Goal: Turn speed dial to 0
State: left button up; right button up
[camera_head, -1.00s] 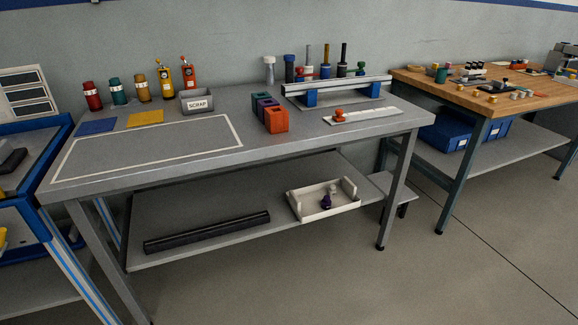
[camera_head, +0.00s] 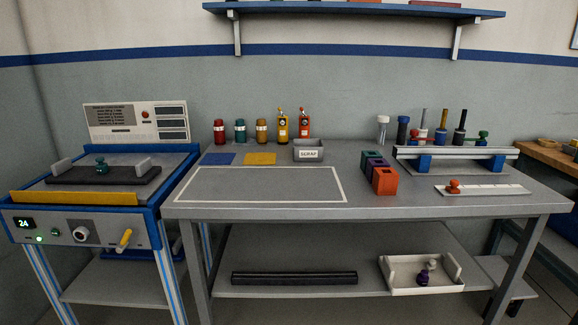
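A blue-framed machine (camera_head: 30,215) stands at the left of the head view. Its front panel carries a small display (camera_head: 24,223) that reads 24. A lit green light (camera_head: 39,239) sits below the display. A round dark-and-white dial (camera_head: 81,234) is in the middle of the panel; it appears to be the speed dial, but its markings are too small to read. A yellow lever (camera_head: 124,239) is to the right of it. Neither of my grippers is in view.
A grey workbench (camera_head: 420,195) stands right of the machine, with bottles, a scrap bin (camera_head: 309,152) and coloured blocks (camera_head: 384,180) on it. A white tray (camera_head: 398,281) and a black bar (camera_head: 294,278) lie on its lower shelf. A wall shelf (camera_head: 350,9) hangs above.

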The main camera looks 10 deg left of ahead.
aim_at(81, 234)
jog(key=u, duration=1.6)
